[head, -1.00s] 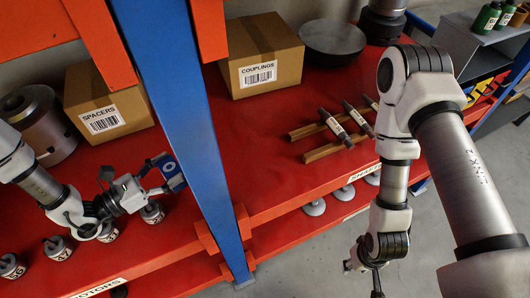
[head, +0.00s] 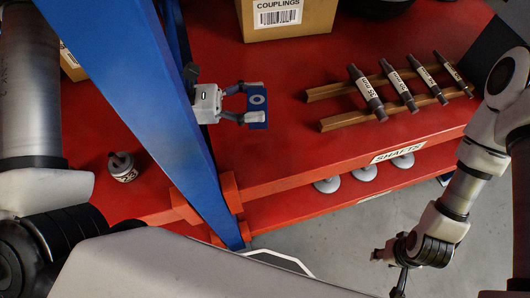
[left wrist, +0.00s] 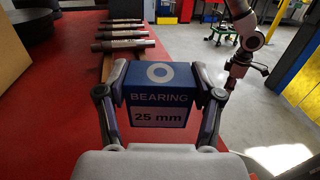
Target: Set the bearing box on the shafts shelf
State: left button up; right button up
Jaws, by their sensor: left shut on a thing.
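The blue bearing box (head: 257,104) is held in my left gripper (head: 250,104) above the red shafts shelf (head: 300,150), to the right of the blue post. In the left wrist view the bearing box (left wrist: 160,95) sits between both fingers, its label reading "BEARING 25 mm". Several shafts (head: 367,92) lie across two wooden rails on the shelf, right of the box. The SHAFTS label (head: 398,151) is on the shelf's front edge. My right gripper (head: 392,262) hangs at the lower right, off the shelf; its fingers are too unclear to read.
A blue post (head: 150,110) stands left of the held box. A COUPLINGS carton (head: 285,18) stands at the back. A small rotor (head: 122,168) sits left of the post. The red surface between the box, rails and front edge is clear.

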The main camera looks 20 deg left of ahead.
pick_arm(q)
jog(key=s+f+g, duration=0.1)
jog(key=f, duration=0.1)
jog(key=s+d+f+m, duration=0.1)
jog(key=f, duration=0.2)
jog(key=s+f+g, duration=0.1)
jog(key=f, duration=0.1)
jog(key=shift+d+f+m+g+p, duration=0.3)
jog(key=shift+d+f, duration=0.05)
jog(key=shift+d, duration=0.05)
jog(key=shift+s+f, duration=0.15)
jog(key=shift+f, duration=0.25)
jog(key=shift+a, duration=0.1)
pick_arm(e)
jog(key=shift+s+f, duration=0.2)
jog(key=shift+f, duration=0.15)
pick_arm(q)
jog(key=shift+f, duration=0.1)
pick_arm(e)
jog(key=shift+f, duration=0.1)
pick_arm(q)
jog(key=shift+f, duration=0.15)
jog(key=o, duration=1)
pick_arm(e)
jog(key=shift+f, duration=0.1)
